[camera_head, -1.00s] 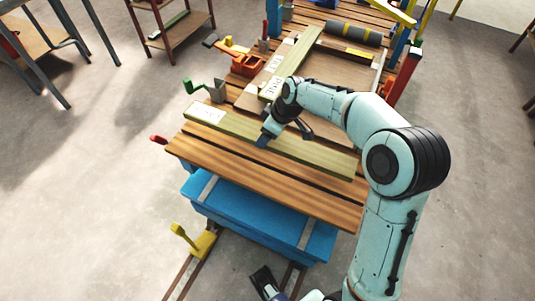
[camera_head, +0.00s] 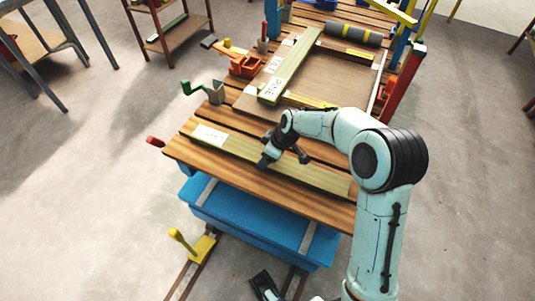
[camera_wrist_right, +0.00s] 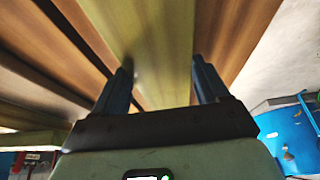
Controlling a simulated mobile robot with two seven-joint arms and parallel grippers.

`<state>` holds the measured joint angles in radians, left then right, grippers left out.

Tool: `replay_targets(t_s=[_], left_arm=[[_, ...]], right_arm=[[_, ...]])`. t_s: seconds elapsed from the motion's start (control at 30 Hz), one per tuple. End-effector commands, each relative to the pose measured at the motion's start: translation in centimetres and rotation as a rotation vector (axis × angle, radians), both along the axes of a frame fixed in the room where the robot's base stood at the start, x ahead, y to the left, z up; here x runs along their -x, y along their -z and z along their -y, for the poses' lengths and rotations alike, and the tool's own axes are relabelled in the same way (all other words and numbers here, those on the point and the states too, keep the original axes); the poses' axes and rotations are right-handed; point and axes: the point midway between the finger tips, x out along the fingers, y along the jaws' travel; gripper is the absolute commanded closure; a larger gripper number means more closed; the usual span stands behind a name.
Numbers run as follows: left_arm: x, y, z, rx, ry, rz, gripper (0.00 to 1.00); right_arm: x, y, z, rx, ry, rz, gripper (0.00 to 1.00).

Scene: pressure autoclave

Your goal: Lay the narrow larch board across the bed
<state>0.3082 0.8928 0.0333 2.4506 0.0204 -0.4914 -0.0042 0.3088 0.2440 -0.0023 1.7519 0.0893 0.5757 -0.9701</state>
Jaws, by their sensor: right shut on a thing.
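A narrow greenish-tan board (camera_head: 312,178) with a white label (camera_head: 209,135) lies crosswise over the near end of the slatted wooden bed (camera_head: 225,165). I cannot read its label. My right gripper (camera_head: 268,160) is shut on this board near its middle. In the right wrist view the fingers (camera_wrist_right: 160,85) straddle the board (camera_wrist_right: 150,40). I cannot tell whether it touches the slats. Another narrow board, labelled PINE (camera_head: 292,65), lies lengthwise farther back. A dark part at the bottom edge of the head view may be my left gripper; its jaws are unclear.
A wide brown panel (camera_head: 325,78) and a dark roller (camera_head: 352,34) with yellow bands lie farther back. A green crank (camera_head: 195,88) and an orange vise (camera_head: 245,67) line the left edge. A red post (camera_head: 402,82) stands right.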

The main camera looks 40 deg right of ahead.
Motion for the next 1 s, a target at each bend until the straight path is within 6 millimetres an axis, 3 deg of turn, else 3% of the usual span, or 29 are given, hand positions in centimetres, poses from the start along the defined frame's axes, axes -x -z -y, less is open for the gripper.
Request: replay_targets(t_s=[0.03, 0.1, 0.47, 1.0], left_arm=[[0.0, 0.0, 0.0, 0.000, 0.000, 0.000, 1.00], [0.0, 0.0, 0.0, 0.000, 0.000, 0.000, 1.00], [0.2, -0.2, 0.1, 0.002, 0.003, -0.005, 1.00], [3.0, -2.6, 1.4, 0.038, 0.034, -0.082, 1.00]], right_arm=[[0.0, 0.0, 0.0, 0.000, 0.000, 0.000, 0.19], [0.0, 0.0, 0.0, 0.000, 0.000, 0.000, 0.00], [0.2, -0.8, 0.2, 0.001, 0.001, 0.003, 0.00], [3.6, -10.0, 1.9, 0.001, 0.001, 0.002, 0.00]])
